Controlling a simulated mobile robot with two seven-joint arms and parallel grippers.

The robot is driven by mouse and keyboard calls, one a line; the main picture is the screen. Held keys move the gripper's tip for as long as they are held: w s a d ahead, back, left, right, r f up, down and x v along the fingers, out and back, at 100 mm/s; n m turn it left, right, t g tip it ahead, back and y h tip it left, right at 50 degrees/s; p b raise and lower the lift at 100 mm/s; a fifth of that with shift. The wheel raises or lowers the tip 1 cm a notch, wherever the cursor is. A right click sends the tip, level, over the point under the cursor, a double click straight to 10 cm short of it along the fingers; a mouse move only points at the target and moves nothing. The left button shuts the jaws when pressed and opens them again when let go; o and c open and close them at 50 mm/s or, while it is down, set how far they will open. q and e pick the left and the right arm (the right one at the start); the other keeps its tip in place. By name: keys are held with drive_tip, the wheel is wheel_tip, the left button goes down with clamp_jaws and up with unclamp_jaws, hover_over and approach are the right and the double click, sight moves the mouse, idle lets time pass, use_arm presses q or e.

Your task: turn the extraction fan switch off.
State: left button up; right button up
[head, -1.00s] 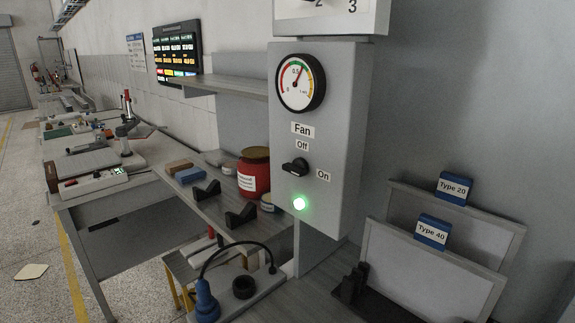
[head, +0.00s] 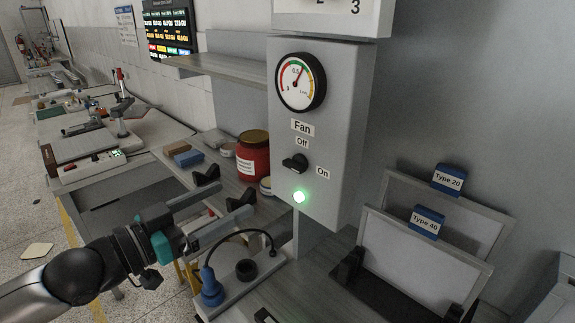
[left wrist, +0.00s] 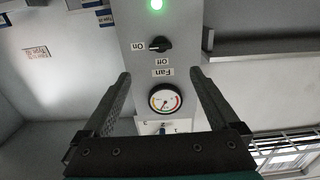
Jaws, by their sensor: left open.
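The fan switch (head: 296,163) is a black rotary knob on the front of a grey control box (head: 338,150). "Off" is printed above it and "On" to its right; the knob lies roughly sideways, toward On. The green lamp (head: 299,196) below it is lit. In the left wrist view the switch (left wrist: 160,44) shows upside down, beyond my fingers. My left gripper (head: 238,198) is open and empty, left of and lower than the switch, apart from it. It also shows in the left wrist view (left wrist: 160,74). My right gripper is not in view.
A round gauge (head: 300,82) sits above the switch. A blue-handled tool with a cable (head: 211,287) is below my gripper. Framed panels marked Type 20 and Type 40 (head: 428,262) stand at right.

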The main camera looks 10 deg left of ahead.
sight(290, 168)
use_arm(q)
drive_tip(key=shift+p+x, duration=0.55)
drive_tip(key=shift+x, duration=7.05)
drive_tip(key=c, duration=1.4)
